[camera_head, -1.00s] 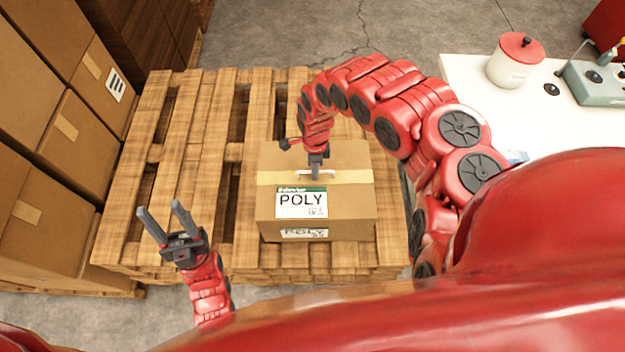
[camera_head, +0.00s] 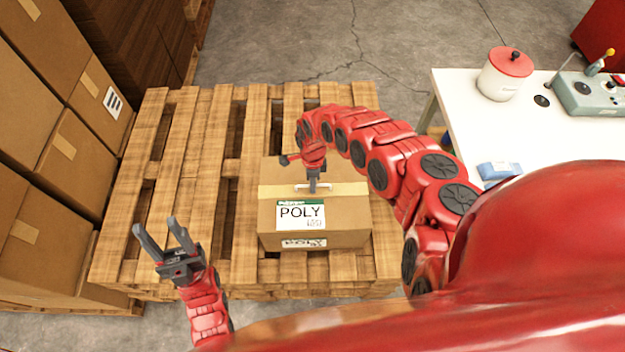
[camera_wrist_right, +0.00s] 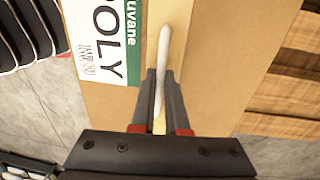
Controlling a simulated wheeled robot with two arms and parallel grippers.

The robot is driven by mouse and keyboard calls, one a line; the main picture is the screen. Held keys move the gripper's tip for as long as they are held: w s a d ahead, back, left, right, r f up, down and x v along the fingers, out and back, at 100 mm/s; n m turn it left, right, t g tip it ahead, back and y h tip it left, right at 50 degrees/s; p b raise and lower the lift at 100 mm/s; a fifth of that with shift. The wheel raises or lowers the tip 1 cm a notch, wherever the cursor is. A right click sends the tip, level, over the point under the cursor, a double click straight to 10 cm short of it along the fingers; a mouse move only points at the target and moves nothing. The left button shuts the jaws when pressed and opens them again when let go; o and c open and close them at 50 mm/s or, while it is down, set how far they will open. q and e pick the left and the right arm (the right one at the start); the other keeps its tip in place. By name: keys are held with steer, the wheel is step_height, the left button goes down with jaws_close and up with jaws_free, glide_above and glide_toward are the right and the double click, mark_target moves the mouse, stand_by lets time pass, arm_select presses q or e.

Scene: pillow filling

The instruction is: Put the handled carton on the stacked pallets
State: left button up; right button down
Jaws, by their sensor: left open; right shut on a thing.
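The handled carton (camera_head: 350,215) is a brown box with a tan tape strip, a white POLY label and a white handle on top. In the head view it is over the right part of the stacked pallets (camera_head: 205,195); whether it touches the boards I cannot tell. My right gripper (camera_head: 313,187) is shut on the carton's white handle, which also shows between the fingers in the right wrist view (camera_wrist_right: 163,60). My left gripper (camera_head: 155,238) is open and empty, over the pallets' front left corner, left of the carton.
Brown cartons (camera_head: 70,150) are stacked along the left side, close to the pallets. A white table (camera_head: 465,95) at the right bears a white pot with a red lid (camera_head: 505,75), a grey device (camera_head: 592,95) and a blue item (camera_head: 498,170). The pallets' left part is bare.

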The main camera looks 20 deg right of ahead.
steer(key=c, duration=0.9)
jaws_free()
